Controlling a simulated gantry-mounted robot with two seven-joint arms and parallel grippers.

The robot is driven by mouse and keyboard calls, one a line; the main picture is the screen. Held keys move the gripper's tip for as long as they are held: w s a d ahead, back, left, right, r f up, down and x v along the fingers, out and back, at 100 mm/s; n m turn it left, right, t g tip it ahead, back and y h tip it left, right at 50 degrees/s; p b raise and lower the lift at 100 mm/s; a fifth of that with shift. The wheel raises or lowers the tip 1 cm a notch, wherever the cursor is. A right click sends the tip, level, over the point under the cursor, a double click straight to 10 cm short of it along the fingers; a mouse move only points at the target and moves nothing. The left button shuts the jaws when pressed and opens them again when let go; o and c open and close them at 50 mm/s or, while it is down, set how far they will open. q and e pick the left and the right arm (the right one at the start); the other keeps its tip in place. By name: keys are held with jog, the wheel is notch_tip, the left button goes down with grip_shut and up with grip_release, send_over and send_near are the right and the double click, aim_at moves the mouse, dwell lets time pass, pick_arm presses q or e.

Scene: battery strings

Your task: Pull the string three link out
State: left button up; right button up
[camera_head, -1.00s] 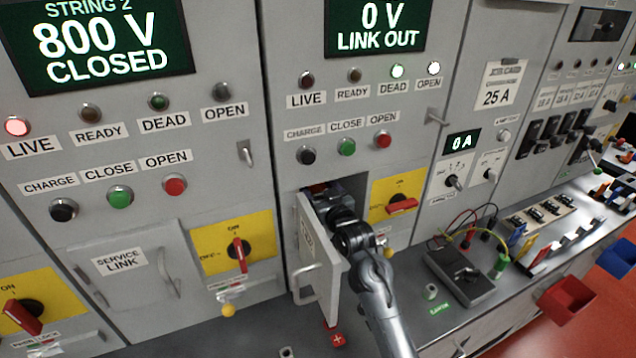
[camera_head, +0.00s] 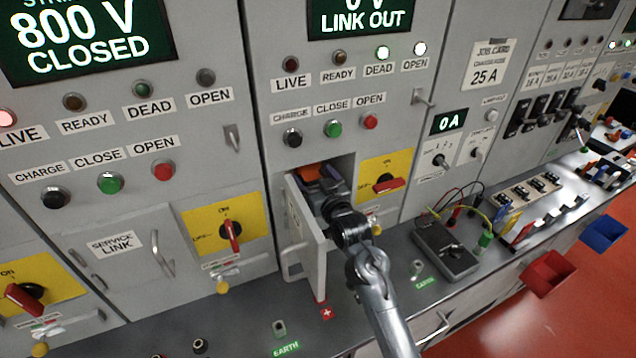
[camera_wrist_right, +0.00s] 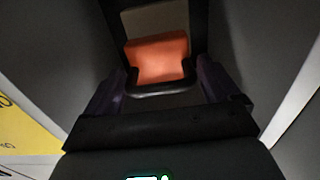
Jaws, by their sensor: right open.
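The string three compartment (camera_head: 345,165) is open, its grey door (camera_head: 305,240) swung out to the left. The display (camera_head: 360,18) above it reads LINK OUT, with the DEAD and OPEN lamps lit. An orange block with a dark handle, apparently the link (camera_head: 312,172), is inside the compartment. It also shows ahead in the right wrist view (camera_wrist_right: 158,58). My right gripper (camera_head: 333,184) is at the compartment mouth. In its wrist view, its purple fingers (camera_wrist_right: 160,88) are apart, either side of the dark handle. I cannot tell whether they touch it. My left gripper is not in view.
The string 2 panel on the left reads 800 V CLOSED, with its service link door (camera_head: 118,255) shut. A dark meter box (camera_head: 445,248) with leads lies on the bench to the right. Red (camera_head: 550,272) and blue (camera_head: 604,234) bins hang off the bench front.

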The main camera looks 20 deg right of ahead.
jog(key=s, duration=1.1)
jog(key=shift+d, duration=0.35)
jog(key=shift+f, duration=0.15)
jog(key=s+f+g, duration=0.2)
jog(key=s+f, duration=0.3)
jog(key=s+f+g, duration=0.3)
jog(key=s+f, duration=0.2)
jog(key=f, duration=0.1)
jog(key=s+f+g, duration=0.2)
jog(key=s+f, duration=0.4)
jog(key=shift+s+n+g, duration=0.1)
jog(key=shift+n+g, duration=0.2)
jog(key=s+f+g+h, duration=0.1)
jog(key=s+f+g, duration=0.2)
jog(key=s, duration=0.7)
jog(key=s+f+g, duration=0.4)
jog(key=s, duration=0.6)
notch_tip(320, 180, up, 29)
jog(key=p, duration=2.8)
jog(key=shift+f+n+p, duration=0.15)
jog(key=shift+n+p, duration=0.15)
